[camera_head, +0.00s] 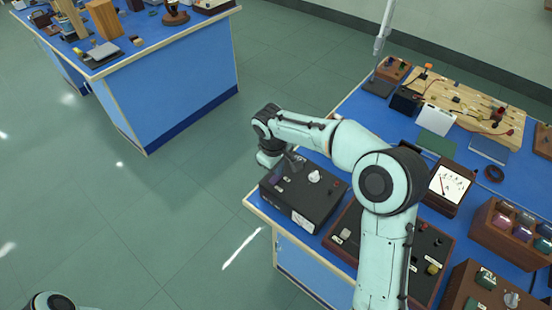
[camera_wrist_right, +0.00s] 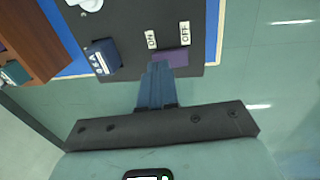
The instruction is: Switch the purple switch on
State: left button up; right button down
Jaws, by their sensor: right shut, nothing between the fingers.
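The purple switch (camera_wrist_right: 176,56) is on a black box (camera_wrist_right: 128,25), beneath a white ON label (camera_wrist_right: 151,39) and a white OFF label (camera_wrist_right: 185,32) in the right wrist view. My right gripper (camera_wrist_right: 158,68) is shut and empty, with its fingertips at the ON-side end of the switch, covering part of it. I cannot tell whether they touch. In the head view the same black box (camera_head: 318,205) stands at the near left bench corner, with my right gripper (camera_head: 293,161) over its far-left part. My left gripper is not in view.
The box has a white knob (camera_head: 315,176) and a blue labelled part (camera_wrist_right: 101,57). A brown-framed panel (camera_head: 345,235) stands beside it, partly behind my arm. A meter (camera_head: 450,187) and a wooden board (camera_head: 462,105) are further right. Open floor lies to the left.

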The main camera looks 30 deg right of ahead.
jog(key=shift+d+f, duration=0.1)
jog(key=shift+f, duration=0.6)
jog(key=shift+d+p, duration=0.1)
jog(key=shift+p, duration=0.4)
jog(key=shift+w+f, duration=0.1)
jog(key=shift+f, duration=0.2)
